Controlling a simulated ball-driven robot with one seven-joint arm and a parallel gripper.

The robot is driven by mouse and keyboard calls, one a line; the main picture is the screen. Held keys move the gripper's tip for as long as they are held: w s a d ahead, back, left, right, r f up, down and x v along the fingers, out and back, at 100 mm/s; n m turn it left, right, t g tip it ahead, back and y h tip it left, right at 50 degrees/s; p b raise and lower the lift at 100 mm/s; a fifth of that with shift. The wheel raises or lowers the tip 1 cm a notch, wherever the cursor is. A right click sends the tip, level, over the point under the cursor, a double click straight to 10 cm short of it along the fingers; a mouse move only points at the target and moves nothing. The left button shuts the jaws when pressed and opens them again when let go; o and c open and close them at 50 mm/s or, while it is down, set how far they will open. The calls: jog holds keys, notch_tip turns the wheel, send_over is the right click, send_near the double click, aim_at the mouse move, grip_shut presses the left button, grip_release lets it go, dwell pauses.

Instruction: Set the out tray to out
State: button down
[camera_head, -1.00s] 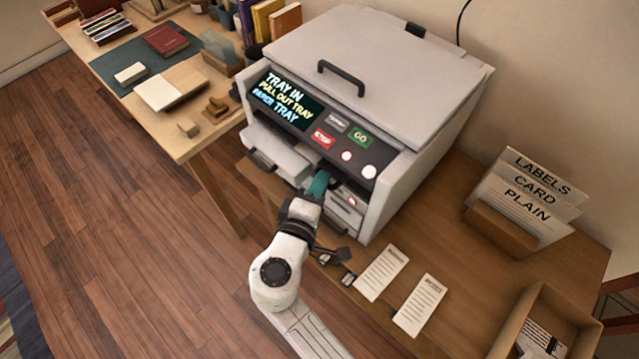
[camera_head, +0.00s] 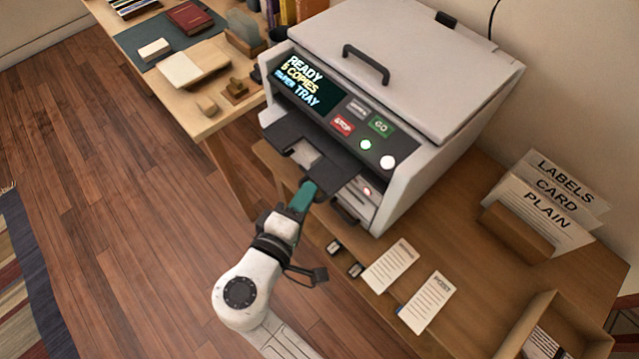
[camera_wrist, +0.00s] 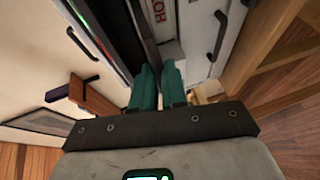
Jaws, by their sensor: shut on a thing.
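The copier (camera_head: 440,60) is a pale grey machine with a dark screen (camera_head: 308,85) reading "READY", "5 COPIES" and "PAPER TRAY". Its dark out tray (camera_head: 333,152) juts out from the front below the panel. My gripper (camera_head: 306,192), with teal fingers, is shut at the front edge of this tray. In the wrist view the teal fingers (camera_wrist: 158,85) stand close together, and the exact grip between them is hidden.
Paper slips (camera_head: 389,266) lie on the table at right, near a paper holder (camera_head: 515,232). A side desk (camera_head: 190,115) stands left.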

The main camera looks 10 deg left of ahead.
jog(key=shift+s+a+f, duration=0.1)
jog(key=shift+s+a, duration=0.05)
jog(key=shift+s, duration=0.05)
jog(key=c, duration=1.4)
grip_release()
jog(key=shift+o, duration=1.2)
jog(key=shift+s, duration=0.1)
jog(key=b+v, duration=0.1)
jog(key=v, duration=0.9)
jog(key=shift+s, duration=0.35)
jog(key=shift+a, duration=0.15)
